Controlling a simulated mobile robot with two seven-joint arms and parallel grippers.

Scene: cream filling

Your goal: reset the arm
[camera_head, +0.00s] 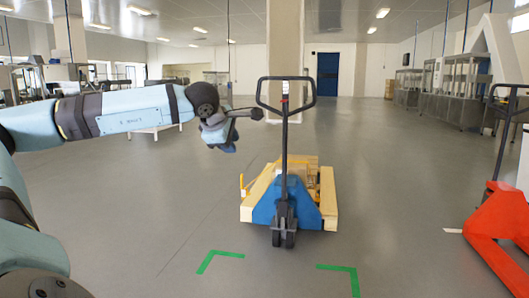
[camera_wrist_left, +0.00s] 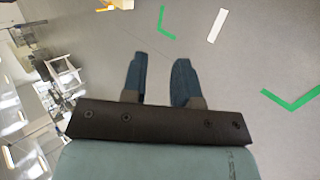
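My left arm (camera_head: 130,110) reaches in from the left in the head view, stretched out at about mid-height. Its gripper (camera_head: 222,147) hangs at the wrist, left of the pallet jack's handle. In the left wrist view, the two blue fingers of this gripper (camera_wrist_left: 160,60) stand apart with only grey floor between them. The gripper is open and empty. My right gripper is in neither view.
A blue pallet jack (camera_head: 263,209) with a black handle (camera_head: 285,108) stands ahead, with a yellow wooden load (camera_head: 328,200). An orange pallet jack (camera_head: 492,226) stands at the right. Green tape corners (camera_head: 341,268) mark the clear floor in front.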

